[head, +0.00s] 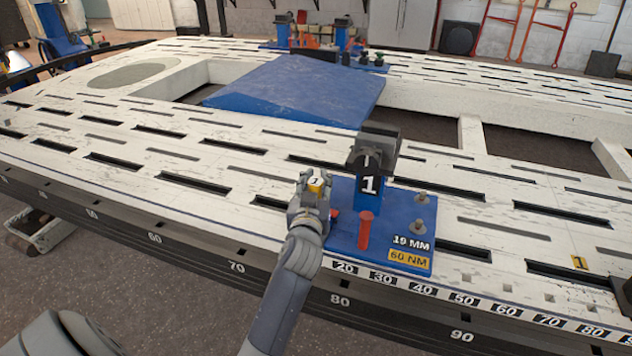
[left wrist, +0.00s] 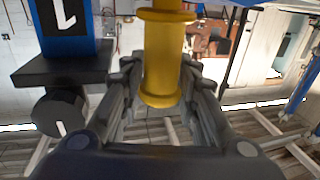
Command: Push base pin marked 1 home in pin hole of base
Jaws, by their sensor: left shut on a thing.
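The base (head: 400,225) is a blue plate on the slotted bench, with a blue post marked 1 (head: 368,187) and a black head on top. My left gripper (head: 314,195) is at the plate's left edge, shut on a yellow pin with a white label reading 1 (head: 317,184). In the left wrist view the yellow pin (left wrist: 163,55) stands between the two fingers, with a collar above them. The blue post (left wrist: 68,25) is to its left there. The pin hole is hidden, so I cannot tell how deep the pin sits. My right gripper is not in view.
A red pin (head: 366,230) stands on the plate close to the right of my gripper. Two grey bolts (head: 420,212) stand at its right. A large blue panel (head: 300,90) lies behind. The slotted bench top (head: 130,150) is clear to the left.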

